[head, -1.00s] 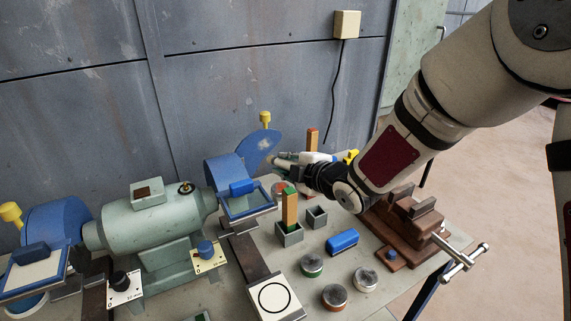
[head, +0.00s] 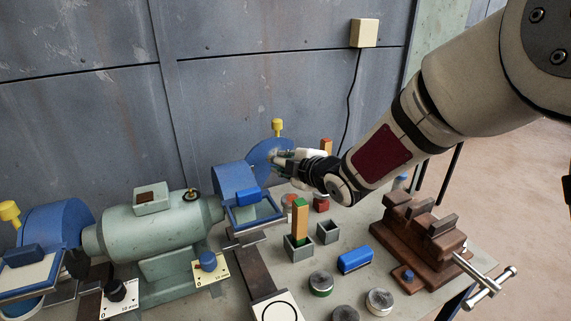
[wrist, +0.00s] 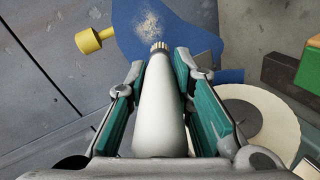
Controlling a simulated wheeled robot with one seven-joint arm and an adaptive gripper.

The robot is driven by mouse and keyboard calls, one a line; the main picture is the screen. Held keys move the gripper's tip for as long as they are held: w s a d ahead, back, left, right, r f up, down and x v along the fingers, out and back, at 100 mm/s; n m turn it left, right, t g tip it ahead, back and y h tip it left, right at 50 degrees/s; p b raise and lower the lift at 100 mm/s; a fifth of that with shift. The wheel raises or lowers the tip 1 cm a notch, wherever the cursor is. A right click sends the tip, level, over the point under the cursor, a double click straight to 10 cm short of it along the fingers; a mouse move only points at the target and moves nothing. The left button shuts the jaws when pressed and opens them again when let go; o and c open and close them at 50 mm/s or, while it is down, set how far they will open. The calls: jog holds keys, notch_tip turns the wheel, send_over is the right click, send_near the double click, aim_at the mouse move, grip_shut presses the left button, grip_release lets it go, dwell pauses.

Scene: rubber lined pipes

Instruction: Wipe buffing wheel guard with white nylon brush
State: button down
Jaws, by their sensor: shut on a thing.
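The buffing wheel guard is a blue curved plate (head: 262,152) at the right end of the bench machine, and it also shows in the wrist view (wrist: 200,42). A pale speckled dusty patch (wrist: 147,24) lies on its face. My gripper (head: 279,158) is in front of the guard, shut on the white nylon brush (wrist: 160,105). In the wrist view, the brush lies lengthwise between the teal finger pads, its bristle tip pointing at the guard just below the patch. Whether the bristles touch the guard is not clear.
A yellow knob (wrist: 90,41) sticks out beside the guard. A pale round wheel (wrist: 258,118) lies right of my gripper. The green motor (head: 160,230), a holder with an upright wooden block (head: 300,225), a blue block (head: 355,260), several round tins and a brown vise (head: 425,235) occupy the bench.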

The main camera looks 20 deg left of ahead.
jog(key=shift+w+a+b, duration=0.5)
jog(key=shift+a+b, duration=0.05)
jog(key=shift+a, duration=0.15)
dwell(0.5)
jog(key=shift+w+d+b, duration=0.9)
jog(key=shift+w+d, duration=0.2)
jog(key=shift+w, duration=0.25)
jog(key=shift+w+d+b, duration=0.3)
jog(key=shift+w+d, duration=0.15)
jog(key=shift+w, duration=0.2)
jog(key=shift+w+d+b, duration=0.3)
jog(key=shift+w+d, duration=0.1)
jog(key=shift+w, duration=0.25)
jog(key=shift+a+b, duration=0.1)
jog(key=shift+b, duration=0.2)
jog(key=shift+s+a+b, duration=0.6)
jog(key=shift+s+b, duration=0.1)
jog(key=shift+s, duration=0.2)
jog(key=shift+s+a+b, duration=0.65)
jog(key=shift+s+b, duration=0.1)
jog(key=shift+s, duration=0.15)
jog(key=shift+s+a+b, duration=0.6)
jog(key=shift+s+b, duration=0.1)
jog(key=shift+s, duration=0.2)
jog(key=shift+d, duration=0.1)
